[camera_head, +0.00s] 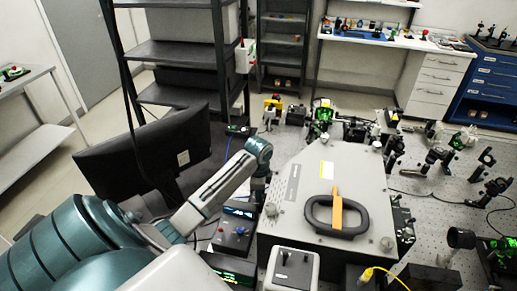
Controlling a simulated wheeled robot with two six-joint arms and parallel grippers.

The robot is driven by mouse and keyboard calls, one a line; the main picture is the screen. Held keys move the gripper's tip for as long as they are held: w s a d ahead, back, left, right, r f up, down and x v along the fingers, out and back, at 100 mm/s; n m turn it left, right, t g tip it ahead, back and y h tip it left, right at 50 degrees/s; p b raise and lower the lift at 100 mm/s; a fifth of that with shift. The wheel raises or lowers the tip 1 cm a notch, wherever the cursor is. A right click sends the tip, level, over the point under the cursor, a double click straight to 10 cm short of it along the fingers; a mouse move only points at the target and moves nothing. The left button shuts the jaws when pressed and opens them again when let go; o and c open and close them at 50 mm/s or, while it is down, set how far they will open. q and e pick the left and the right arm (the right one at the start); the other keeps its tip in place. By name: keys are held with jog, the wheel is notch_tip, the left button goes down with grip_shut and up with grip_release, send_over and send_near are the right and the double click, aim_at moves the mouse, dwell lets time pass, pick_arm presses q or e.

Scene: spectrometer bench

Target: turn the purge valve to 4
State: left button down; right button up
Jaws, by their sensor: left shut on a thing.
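My left arm reaches in from the left, and its gripper (258,190) points down beside the left edge of the large grey spectrometer box (300,220). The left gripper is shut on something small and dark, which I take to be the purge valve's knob. The fingers and the box edge hide most of it, and I cannot read any valve number or pointer. My right gripper is not in view.
A black carry handle (336,217) with an orange strip lies on the box lid. A black monitor (150,150) stands behind my left arm. Optics crowd the bench on the right.

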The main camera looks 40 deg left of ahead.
pick_arm(q)
jog(key=shift+m, duration=2.3)
jog(key=c, duration=1.3)
grip_release()
jog(key=shift+c, duration=0.2)
